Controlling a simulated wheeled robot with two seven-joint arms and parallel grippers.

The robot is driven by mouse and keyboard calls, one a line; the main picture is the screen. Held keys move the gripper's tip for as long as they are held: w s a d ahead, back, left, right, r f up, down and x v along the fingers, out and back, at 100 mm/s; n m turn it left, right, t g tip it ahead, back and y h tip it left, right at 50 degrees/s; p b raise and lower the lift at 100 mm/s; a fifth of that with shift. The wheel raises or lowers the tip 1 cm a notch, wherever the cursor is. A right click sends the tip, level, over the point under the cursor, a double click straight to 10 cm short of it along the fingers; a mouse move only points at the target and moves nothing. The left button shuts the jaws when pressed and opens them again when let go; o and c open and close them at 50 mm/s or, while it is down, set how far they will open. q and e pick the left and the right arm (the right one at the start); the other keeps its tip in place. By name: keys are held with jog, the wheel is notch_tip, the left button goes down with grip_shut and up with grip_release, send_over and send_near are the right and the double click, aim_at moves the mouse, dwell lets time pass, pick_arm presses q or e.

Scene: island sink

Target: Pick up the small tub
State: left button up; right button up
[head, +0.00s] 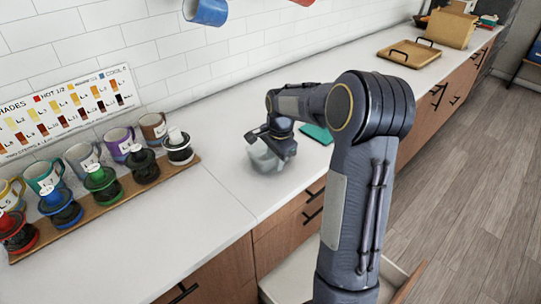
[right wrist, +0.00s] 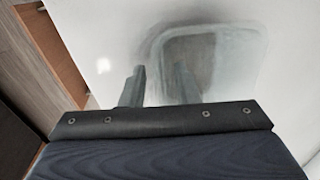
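The small tub (head: 263,161) is a pale, see-through container on the white counter, near its front edge. My right gripper (head: 271,143) is right above it and hides part of its top. In the right wrist view the tub (right wrist: 225,62) shows as a rounded, cloudy rim. There the right gripper (right wrist: 158,82) has its two fingers apart, one outside the tub's left wall and one over the tub's inside. I cannot tell whether either finger touches the wall. My left gripper is not in view.
A wooden rack (head: 120,197) with several mugs and dark, coloured-top containers stands to the left. A green flat item (head: 317,133) lies just right of the gripper. A wooden tray (head: 409,53) sits farther back. A drawer (head: 295,277) is open below the counter. Counter left of the tub is clear.

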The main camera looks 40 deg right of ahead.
jog(key=shift+f, duration=0.25)
jog(key=shift+c, duration=0.5)
grip_shut()
